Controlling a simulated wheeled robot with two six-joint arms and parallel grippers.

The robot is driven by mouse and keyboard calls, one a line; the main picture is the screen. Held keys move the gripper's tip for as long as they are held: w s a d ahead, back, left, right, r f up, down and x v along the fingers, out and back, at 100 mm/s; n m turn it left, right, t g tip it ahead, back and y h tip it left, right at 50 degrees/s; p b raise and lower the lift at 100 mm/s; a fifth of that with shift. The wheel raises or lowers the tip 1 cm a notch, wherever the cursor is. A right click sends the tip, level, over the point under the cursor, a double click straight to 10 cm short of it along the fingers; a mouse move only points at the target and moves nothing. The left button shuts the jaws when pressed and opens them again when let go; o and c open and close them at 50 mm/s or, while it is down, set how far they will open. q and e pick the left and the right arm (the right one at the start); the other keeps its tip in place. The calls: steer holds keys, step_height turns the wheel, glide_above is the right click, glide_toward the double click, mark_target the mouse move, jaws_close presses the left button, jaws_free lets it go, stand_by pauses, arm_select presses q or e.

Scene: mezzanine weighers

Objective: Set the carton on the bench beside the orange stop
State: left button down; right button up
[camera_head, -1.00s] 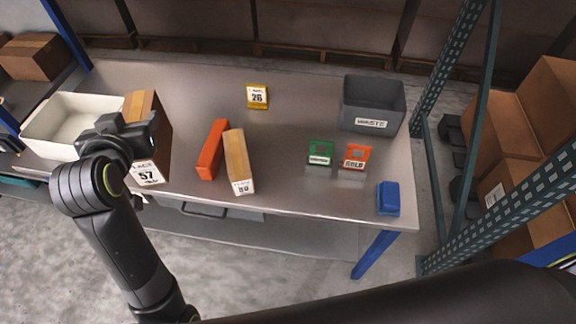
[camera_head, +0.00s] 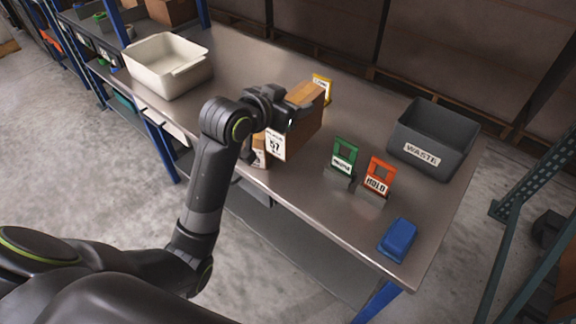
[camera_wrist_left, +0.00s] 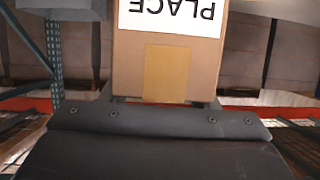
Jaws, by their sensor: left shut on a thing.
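In the left wrist view the carton (camera_wrist_left: 170,75) fills the top middle, with an upside-down PLACE label. Part of a second, tan carton (camera_head: 259,150) shows just left of the 57 label. I cannot tell the gap under the held carton. My right gripper is not in view.
A green sign (camera_head: 344,155) and an orange HOLD sign (camera_head: 378,177) stand right of the held carton. Further right are a grey WASTE bin (camera_head: 432,139) and a blue block (camera_head: 398,238). A yellow sign (camera_head: 322,88) stands behind. A white bin (camera_head: 168,66) is at left.

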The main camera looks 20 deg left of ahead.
arm_select(q)
steer(key=f, duration=0.1)
steer(key=w+f+b, duration=0.1)
steer(key=shift+w+a+f+h, duration=0.15)
steer(key=shift+a+f+h, duration=0.05)
steer(key=shift+f+h, duration=0.1)
step_height(320, 180, down, 6)
steer(key=shift+d+r+b, duration=0.1)
steer(key=shift+r+b, duration=0.05)
steer(key=shift+b, duration=0.25)
steer(key=shift+f, duration=1.85)
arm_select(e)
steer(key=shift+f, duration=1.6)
arm_select(q)
steer(key=shift+f, duration=0.1)
steer(key=c, duration=0.5)
jaws_free()
steer(key=shift+f, duration=0.1)
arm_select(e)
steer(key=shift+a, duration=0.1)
arm_select(q)
steer(key=shift+r, duration=0.25)
steer(key=v, duration=1.2)
steer(key=shift+r, duration=0.1)
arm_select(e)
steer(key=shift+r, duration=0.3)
